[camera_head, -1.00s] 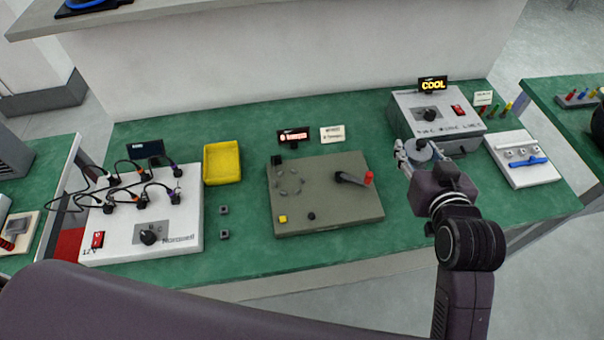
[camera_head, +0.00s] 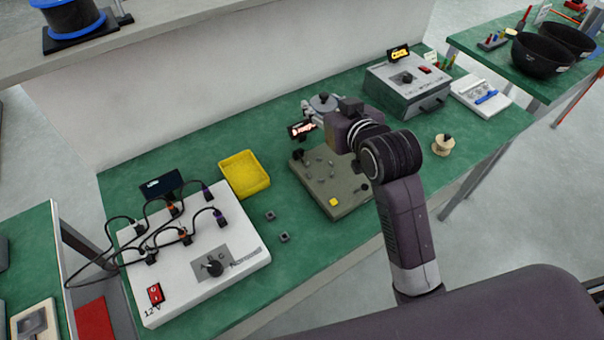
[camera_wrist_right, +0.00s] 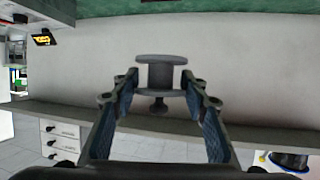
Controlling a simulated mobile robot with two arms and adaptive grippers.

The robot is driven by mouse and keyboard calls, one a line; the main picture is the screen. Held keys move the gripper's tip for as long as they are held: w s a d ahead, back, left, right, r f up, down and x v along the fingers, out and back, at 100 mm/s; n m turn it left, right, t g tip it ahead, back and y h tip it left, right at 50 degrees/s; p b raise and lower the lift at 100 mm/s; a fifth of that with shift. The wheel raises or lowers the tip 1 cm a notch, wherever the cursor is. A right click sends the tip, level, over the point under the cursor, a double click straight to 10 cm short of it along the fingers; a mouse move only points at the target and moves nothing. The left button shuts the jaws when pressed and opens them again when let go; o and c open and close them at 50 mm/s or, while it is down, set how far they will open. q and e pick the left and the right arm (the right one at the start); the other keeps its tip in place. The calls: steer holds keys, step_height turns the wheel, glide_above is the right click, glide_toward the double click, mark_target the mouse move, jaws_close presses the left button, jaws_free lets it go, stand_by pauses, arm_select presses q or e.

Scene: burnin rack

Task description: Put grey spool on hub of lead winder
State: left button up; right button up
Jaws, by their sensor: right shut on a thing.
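My right gripper (camera_head: 318,106) is shut on the grey spool (camera_wrist_right: 160,73), which sits between the fingertips in the right wrist view with its flanges level and a dark knob below it. In the head view the spool (camera_head: 323,101) is in the air over the back of the lead winder. My left gripper is out of view.
A yellow tray (camera_head: 245,175) and a white panel with black cables (camera_head: 190,265) stand to the left. A grey box (camera_head: 408,88), a white board (camera_head: 482,97) and a pale spool (camera_head: 443,146) are at the right. Green mat is clear between tray and winder.

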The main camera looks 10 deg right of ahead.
step_height(320, 180, down, 8)
glide_above(320, 170)
step_height(320, 170, down, 7)
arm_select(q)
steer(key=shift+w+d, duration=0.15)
arm_select(e)
steer(key=shift+f, duration=2.4)
steer(key=shift+f, duration=0.2)
steer(key=o, duration=1.1)
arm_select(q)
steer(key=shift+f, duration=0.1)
arm_select(e)
steer(key=shift+o, duration=0.2)
